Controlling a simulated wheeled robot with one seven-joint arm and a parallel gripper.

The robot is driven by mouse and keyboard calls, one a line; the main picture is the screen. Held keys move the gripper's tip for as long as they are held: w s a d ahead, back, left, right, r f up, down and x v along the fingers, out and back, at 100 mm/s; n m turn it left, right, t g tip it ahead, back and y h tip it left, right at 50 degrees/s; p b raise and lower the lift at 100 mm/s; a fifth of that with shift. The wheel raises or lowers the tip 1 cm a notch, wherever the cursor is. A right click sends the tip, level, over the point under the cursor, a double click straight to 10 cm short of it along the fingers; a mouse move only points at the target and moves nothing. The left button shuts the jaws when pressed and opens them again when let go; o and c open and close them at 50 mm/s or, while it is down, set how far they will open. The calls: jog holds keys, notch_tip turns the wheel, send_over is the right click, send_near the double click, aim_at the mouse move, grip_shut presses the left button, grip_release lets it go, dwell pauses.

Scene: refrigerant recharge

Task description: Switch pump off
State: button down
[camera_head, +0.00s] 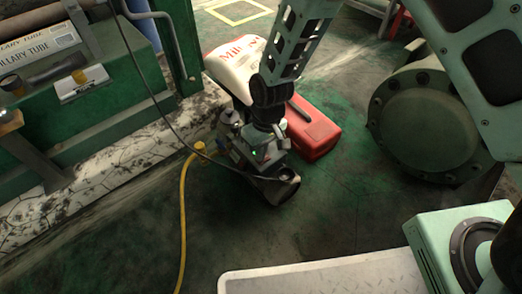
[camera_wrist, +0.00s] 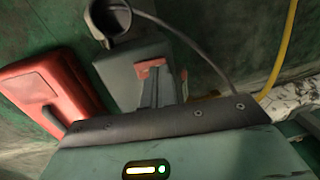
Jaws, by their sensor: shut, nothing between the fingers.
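The pump (camera_head: 283,187) is a grey machine with a dark round end, standing on the floor at the middle of the head view, below my gripper (camera_head: 262,150). In the wrist view the pump (camera_wrist: 118,75) is a grey box with a dark ring at its far end. A small red switch (camera_wrist: 150,67) shows on it. My gripper's fingers (camera_wrist: 160,82) are shut and empty, with their tips right at the red switch. I cannot tell whether they touch it. The fingers hide part of the switch, so its position is unclear.
A red case (camera_head: 315,130) lies close beside the pump, with a white sack (camera_head: 234,66) behind. A yellow hose (camera_head: 183,210) and a dark cable run at the left. A green bench (camera_head: 100,130) stands left, a large green tank (camera_head: 425,125) right.

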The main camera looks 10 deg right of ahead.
jog(key=shift+s+a+f+h+p, duration=0.15)
jog(key=shift+s+a+h+p, duration=0.2)
jog(key=shift+p, duration=0.6)
jog(key=shift+w+d+f, duration=0.15)
jog(key=shift+d+f, duration=0.1)
jog(key=shift+f, duration=0.05)
jog(key=shift+w+d, duration=0.1)
jog(key=shift+d, duration=0.05)
jog(key=shift+w+d, duration=0.45)
jog(key=shift+d, duration=0.25)
jog(key=shift+r, duration=0.1)
notch_tip(320, 180, up, 14)
jog(key=p, duration=1)
jog(key=shift+w+r, duration=0.2)
jog(key=shift+w, duration=0.05)
jog(key=shift+t, duration=0.3)
